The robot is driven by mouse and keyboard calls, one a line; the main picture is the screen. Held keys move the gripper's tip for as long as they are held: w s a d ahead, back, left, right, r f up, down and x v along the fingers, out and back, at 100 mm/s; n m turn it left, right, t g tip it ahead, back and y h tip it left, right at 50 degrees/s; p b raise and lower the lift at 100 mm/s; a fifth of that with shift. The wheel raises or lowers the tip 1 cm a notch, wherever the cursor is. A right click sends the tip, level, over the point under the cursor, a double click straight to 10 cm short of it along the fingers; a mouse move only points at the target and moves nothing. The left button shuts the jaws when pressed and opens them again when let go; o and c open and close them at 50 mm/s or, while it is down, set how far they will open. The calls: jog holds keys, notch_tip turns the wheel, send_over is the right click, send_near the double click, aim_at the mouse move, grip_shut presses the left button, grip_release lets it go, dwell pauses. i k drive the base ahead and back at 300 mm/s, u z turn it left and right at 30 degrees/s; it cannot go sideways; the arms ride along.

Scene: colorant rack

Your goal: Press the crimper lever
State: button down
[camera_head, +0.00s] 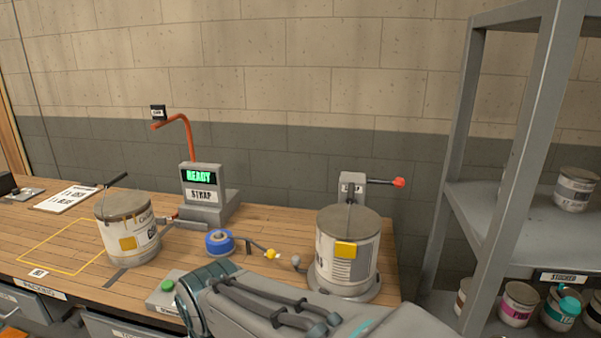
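A lever with a red knob (398,182) sticks out to the right, about level, from a grey post (352,178) at the back right of the bench. A label on the post is partly hidden, so I cannot read it for sure. A large paint can (334,270) with a grey lid and a yellow square stands upright on a round grey base (360,291) in front of the post. My grey arm crosses the bottom middle, in front of the can's base. My gripper's fingers do not show.
A grey strap machine (207,213) reading READY has an orange hooked arm. Another can (127,228) stands at left by a yellow outline. A blue tape roll (219,242) and a green-button box (165,290) lie mid-bench. A metal rack (482,228) with cans stands right.

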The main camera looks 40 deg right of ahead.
aim_at(399, 182)
jog(key=z, duration=1.25)
jog(key=k, duration=0.75)
jog(key=z, duration=0.5)
jog(key=i, duration=0.95)
